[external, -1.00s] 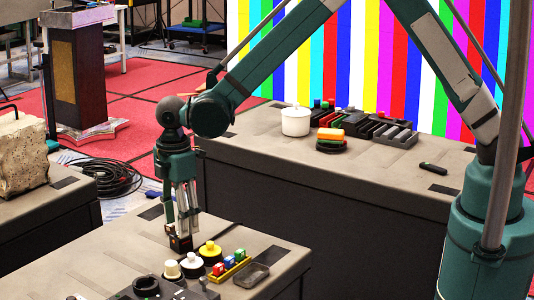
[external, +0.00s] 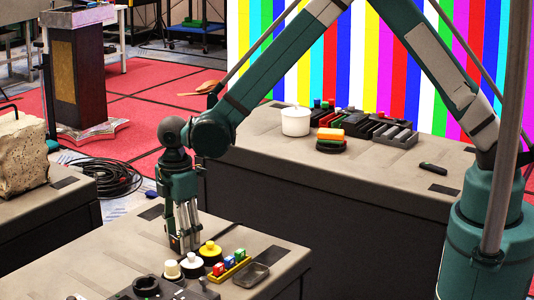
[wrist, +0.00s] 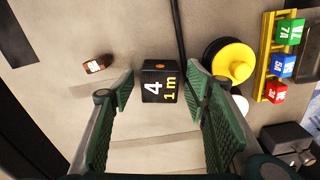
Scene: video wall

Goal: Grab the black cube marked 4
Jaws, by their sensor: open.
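The black cube marked 4 (wrist: 159,82) sits on the near table, with a white "4" and yellow "1 m" on the face toward the wrist camera. My gripper (wrist: 161,90) is open, with one green-padded finger on each side of the cube and a gap showing on both sides. In the external view my gripper (external: 186,246) points down low over the near table. The cube is mostly hidden there by the fingers.
A yellow-topped round piece (wrist: 232,62) stands close beside the right finger. A yellow rack (wrist: 272,68) with coloured cubes lies farther right. A small brown object (wrist: 97,64) lies left. A dark rod or cable (wrist: 179,45) runs beside the cube.

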